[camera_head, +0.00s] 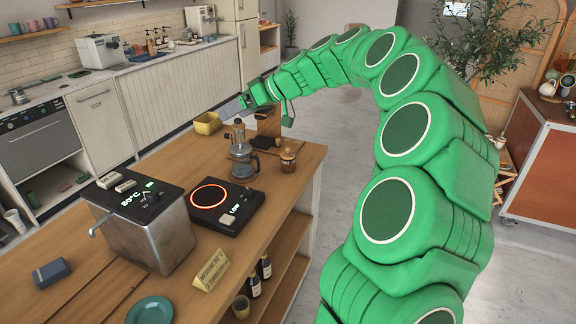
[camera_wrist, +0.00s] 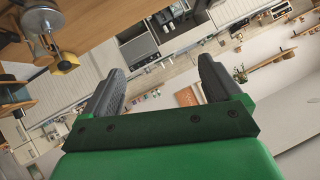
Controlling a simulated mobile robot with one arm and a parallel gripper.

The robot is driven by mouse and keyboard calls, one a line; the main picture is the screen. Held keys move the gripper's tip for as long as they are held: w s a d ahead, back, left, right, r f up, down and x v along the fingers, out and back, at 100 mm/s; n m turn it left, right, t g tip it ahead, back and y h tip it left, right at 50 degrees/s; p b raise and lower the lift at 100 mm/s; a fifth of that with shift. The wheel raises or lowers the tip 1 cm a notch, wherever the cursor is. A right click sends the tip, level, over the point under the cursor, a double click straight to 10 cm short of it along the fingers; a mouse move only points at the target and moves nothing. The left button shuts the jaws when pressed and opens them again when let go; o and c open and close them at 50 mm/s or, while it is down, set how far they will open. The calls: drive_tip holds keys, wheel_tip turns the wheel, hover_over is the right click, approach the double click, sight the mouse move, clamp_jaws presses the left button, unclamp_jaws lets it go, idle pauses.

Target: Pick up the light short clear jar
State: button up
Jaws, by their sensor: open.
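My gripper (camera_wrist: 160,82) is open in the wrist view, with its two dark fingers wide apart and nothing between them. In the head view my gripper (camera_head: 244,100) is small, at the end of my green arm, above the far end of the wooden counter. A short clear jar (camera_head: 288,160) with brownish contents or tint stands upright on the counter near its right edge. It is apart from my gripper, lower and to its right in the head view. I cannot tell for sure whether this is the light jar. I cannot make out a jar in the wrist view.
Bottles stand on the shelf below. Floor to the right is open.

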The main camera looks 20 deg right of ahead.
drive_tip(key=w+d+f+t, duration=0.3)
drive_tip(key=w+d+f, duration=0.1)
drive_tip(key=w+d, duration=0.6)
drive_tip(key=m+t+h, duration=0.1)
drive_tip(key=t+h, duration=0.2)
hover_over(294, 161)
drive_tip(key=s+d, duration=0.2)
drive_tip(key=s, duration=0.1)
wheel_tip(294, 161, down, 6)
drive_tip(key=f, duration=1.7)
drive_tip(key=shift+s+d+f, duration=0.2)
drive_tip(key=shift+d+f, duration=0.05)
drive_tip(key=shift+f, duration=0.1)
drive_tip(key=shift+w+f, duration=0.1)
drive_tip(key=shift+f, duration=0.4)
drive_tip(key=shift+w+a+f, duration=0.1)
drive_tip(key=shift+s+f+x, duration=0.1)
drive_tip(key=shift+x, duration=1.25)
drive_tip(key=shift+s+f+x, duration=0.1)
drive_tip(key=shift+f+x, duration=0.05)
drive_tip(key=shift+x, duration=2.3)
drive_tip(key=shift+a, duration=0.15)
drive_tip(key=c, duration=1.2)
